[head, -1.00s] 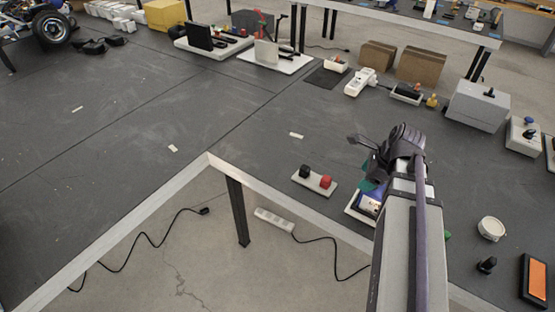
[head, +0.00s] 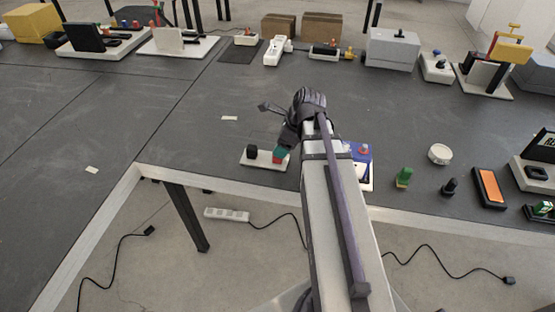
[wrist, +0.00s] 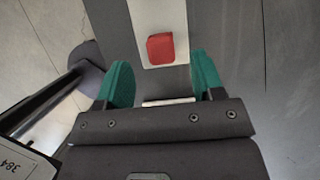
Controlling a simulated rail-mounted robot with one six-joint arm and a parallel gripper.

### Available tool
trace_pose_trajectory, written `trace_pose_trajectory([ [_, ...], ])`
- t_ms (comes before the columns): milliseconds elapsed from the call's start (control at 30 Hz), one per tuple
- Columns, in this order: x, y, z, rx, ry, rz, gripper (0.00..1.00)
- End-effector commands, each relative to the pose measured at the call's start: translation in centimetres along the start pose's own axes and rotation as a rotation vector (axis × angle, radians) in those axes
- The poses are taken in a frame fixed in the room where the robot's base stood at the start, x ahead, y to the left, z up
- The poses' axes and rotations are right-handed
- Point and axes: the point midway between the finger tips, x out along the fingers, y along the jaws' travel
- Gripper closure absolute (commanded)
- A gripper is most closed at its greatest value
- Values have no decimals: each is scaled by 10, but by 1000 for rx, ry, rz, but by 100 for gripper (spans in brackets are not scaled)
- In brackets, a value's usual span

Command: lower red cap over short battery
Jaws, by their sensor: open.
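The red cap (wrist: 160,47) stands on a white plate (wrist: 158,12) near the table's front edge. In the head view the red cap (head: 277,159) is partly covered by my gripper (head: 282,151). My gripper is open, its green fingertips above the plate by the cap. In the wrist view the cap lies just ahead of the gap between the two fingertips (wrist: 162,62), apart from both. A small green upright piece (head: 404,177) stands to the right and may be the short battery; I cannot tell for sure.
A black cap (head: 252,150) is on the same plate, left of the red one. A blue-topped device (head: 358,152) sits close right of my arm. A black knob piece (head: 449,187), a white round cup (head: 439,154) and an orange-faced box (head: 489,186) are further right.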

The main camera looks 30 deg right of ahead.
Motion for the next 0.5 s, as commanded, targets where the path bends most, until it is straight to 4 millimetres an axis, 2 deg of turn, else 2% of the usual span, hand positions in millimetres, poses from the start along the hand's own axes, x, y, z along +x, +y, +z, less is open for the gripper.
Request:
trace_pose_trajectory([
  [33,19,-1,-4,-1,0,0,38],
  [167,44,-1,-4,-2,0,1,38],
  [400,42,-1,-1,-1,0,0,38],
  [500,41,0,-1,-1,0,0,47],
])
